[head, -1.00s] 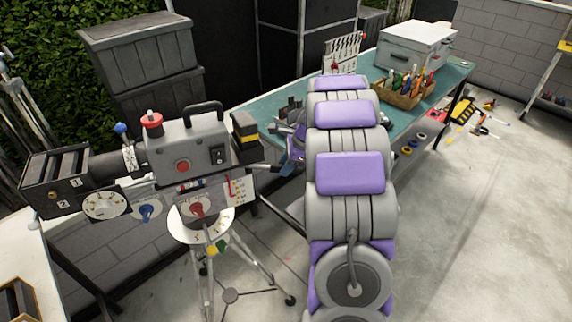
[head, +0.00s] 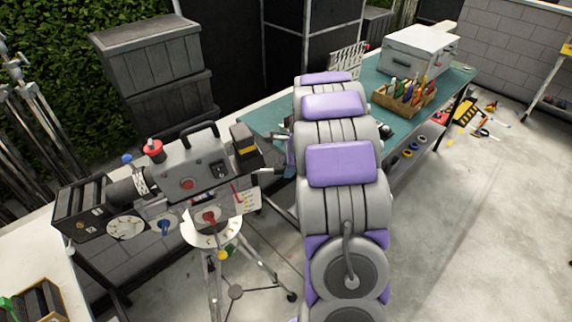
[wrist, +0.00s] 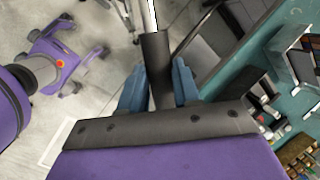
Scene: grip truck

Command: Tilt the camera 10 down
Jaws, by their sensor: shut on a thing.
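The grey film camera (head: 190,170) stands on a tripod (head: 240,270) at left in the head view. Its black lens box (head: 82,208) points left and sits lower than its rear. A round white dial (head: 125,228), a blue knob (head: 163,227) and a red knob (head: 208,217) show below it. In the wrist view my gripper (wrist: 158,85) is shut on the black grip of a handle (wrist: 157,55), one blue finger on each side. A silver rod runs on from the grip. In the head view my arm mostly hides my gripper.
A teal-topped bench (head: 400,122) behind my arm holds a white case (head: 418,52) and a wooden tool box (head: 405,100). Dark stacked crates (head: 150,60) stand behind the camera. Light stands are at far left.

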